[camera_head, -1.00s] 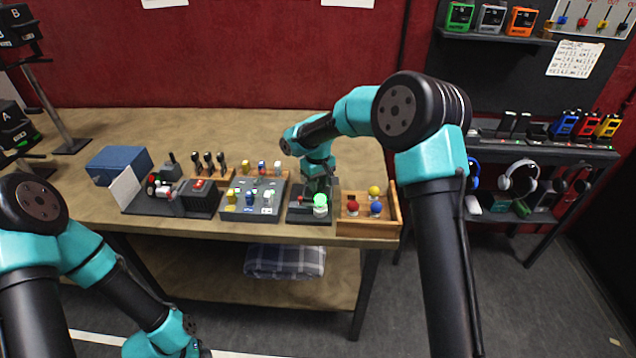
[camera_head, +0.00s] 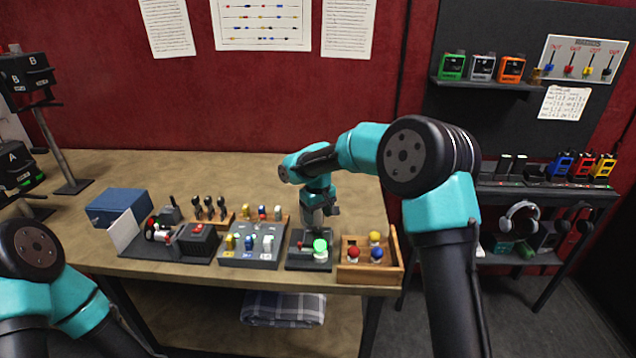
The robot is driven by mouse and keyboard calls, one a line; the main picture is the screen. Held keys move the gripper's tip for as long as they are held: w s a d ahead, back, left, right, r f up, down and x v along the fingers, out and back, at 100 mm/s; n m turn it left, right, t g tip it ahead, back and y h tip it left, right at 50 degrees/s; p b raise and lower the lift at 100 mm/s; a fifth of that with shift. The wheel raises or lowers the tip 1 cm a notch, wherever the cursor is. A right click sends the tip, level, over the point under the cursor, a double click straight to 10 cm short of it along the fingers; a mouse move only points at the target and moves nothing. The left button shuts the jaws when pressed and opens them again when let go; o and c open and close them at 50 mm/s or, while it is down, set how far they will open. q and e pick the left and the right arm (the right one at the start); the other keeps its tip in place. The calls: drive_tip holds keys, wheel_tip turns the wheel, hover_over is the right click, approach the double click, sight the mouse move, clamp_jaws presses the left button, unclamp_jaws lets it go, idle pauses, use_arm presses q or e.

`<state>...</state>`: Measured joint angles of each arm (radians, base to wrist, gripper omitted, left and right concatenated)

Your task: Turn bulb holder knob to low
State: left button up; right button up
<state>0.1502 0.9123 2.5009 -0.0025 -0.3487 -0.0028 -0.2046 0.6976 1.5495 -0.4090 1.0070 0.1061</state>
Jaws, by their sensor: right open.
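The bulb holder (camera_head: 299,264) is a dark box near the table's front edge. A lit green bulb (camera_head: 320,247) stands on its right part, and a small red piece (camera_head: 300,245) shows on its left part. The knob itself is too small or hidden to make out. My right gripper (camera_head: 322,225) is open and points down just above and behind the bulb holder, close to the green bulb. Its fingers partly cover the back of the holder. My left arm comes in at the lower left, and its gripper is outside the view.
A wooden tray (camera_head: 396,272) with red, blue and yellow bulbs stands right of the holder. A grey panel (camera_head: 250,262) with coloured switches stands left of it. Further left are a black device (camera_head: 188,250) and a blue box (camera_head: 119,205). The table (camera_head: 250,170) is clear behind.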

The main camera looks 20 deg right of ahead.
sight(318, 229)
wheel_tip(318, 229, up, 12)
idle(0.4)
